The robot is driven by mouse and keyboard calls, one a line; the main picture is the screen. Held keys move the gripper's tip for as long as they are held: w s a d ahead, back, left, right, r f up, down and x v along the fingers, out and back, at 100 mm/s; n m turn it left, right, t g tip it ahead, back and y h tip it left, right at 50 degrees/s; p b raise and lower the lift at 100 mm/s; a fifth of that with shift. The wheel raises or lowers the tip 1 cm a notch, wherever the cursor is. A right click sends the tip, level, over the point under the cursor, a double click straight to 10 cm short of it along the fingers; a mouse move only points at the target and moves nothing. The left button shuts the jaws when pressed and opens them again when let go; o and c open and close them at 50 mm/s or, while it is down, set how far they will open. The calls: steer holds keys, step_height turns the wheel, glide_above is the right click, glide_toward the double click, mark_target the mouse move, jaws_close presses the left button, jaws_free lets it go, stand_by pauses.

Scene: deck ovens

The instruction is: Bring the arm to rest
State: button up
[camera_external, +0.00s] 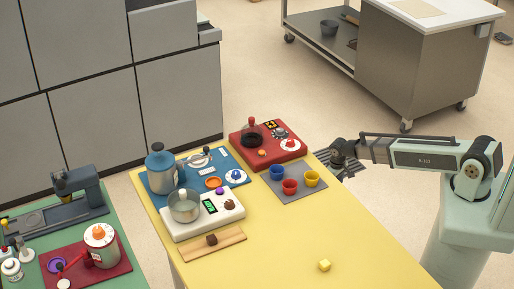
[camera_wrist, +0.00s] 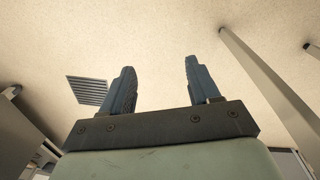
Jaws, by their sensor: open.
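My gripper (camera_external: 343,158) is at the end of my arm, which reaches in from the right and is held level. It hangs just off the right edge of the yellow table (camera_external: 290,227), beyond the cups, with no object touching it. In the wrist view, my gripper (camera_wrist: 158,80) has its two dark fingers spread well apart with nothing between them.
A steel cart (camera_external: 400,70) stands behind.

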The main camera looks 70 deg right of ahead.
steer(key=s+a+f+n+g+y, duration=0.1)
steer(key=s+a+f+n+g, duration=0.1)
steer(key=s+a+f, duration=0.45)
steer(key=s+a+f+n+g, duration=0.1)
steer(key=s+a+f, duration=0.2)
steer(key=s+a, duration=0.6)
steer(key=s+a+f+n+g, duration=0.1)
steer(key=s+a, duration=0.3)
steer(key=s, duration=0.4)
steer(key=s+a+f+n+g, duration=0.1)
steer(key=s+a+g, duration=0.1)
steer(key=s+a, duration=0.3)
steer(key=s, duration=0.3)
steer(key=shift+a+f+n+g, duration=0.25)
steer(key=shift+n+g, duration=0.05)
steer(key=shift+n, duration=0.1)
steer(key=shift+w, duration=0.1)
stand_by(0.4)
